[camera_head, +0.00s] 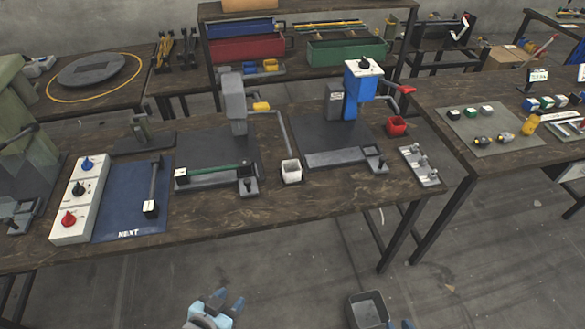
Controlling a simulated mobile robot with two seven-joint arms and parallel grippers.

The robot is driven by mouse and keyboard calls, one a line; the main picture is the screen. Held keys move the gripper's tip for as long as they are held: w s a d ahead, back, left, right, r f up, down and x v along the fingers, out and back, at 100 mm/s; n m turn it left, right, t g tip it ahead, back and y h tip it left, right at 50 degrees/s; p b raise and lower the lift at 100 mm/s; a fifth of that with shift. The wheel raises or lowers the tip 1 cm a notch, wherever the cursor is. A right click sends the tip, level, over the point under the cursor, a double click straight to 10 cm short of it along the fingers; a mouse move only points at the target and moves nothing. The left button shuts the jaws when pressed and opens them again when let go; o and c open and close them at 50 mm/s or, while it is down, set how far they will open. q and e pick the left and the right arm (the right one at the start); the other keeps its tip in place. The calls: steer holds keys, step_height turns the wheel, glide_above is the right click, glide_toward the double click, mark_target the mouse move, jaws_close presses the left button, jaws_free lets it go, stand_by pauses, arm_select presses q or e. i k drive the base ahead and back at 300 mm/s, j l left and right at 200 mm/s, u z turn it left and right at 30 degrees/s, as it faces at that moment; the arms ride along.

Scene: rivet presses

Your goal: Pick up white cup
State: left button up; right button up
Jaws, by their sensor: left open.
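The white cup (291,173) stands upright on the wooden table near the middle, between the two presses and close to the front edge. It looks like a small square-sided cup with an open top. My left gripper (227,302) is at the bottom of the view, in front of and below the table edge, apart from the cup. Its blue fingers are spread and nothing shows between them. Only a small light blue tip of my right gripper (407,324) shows at the bottom edge, so its jaws cannot be judged.
A grey press (234,105) stands behind left of the cup, and a blue press (360,92) behind right. A red cup (397,126) is beside the blue press. A control box (80,200) and blue mat (130,205) lie left. A grey bin (367,311) is low in front.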

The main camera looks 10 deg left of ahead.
mark_target(291, 170)
steer(key=k+z, duration=0.35)
steer(key=k+j+z, duration=0.1)
steer(key=z, duration=0.3)
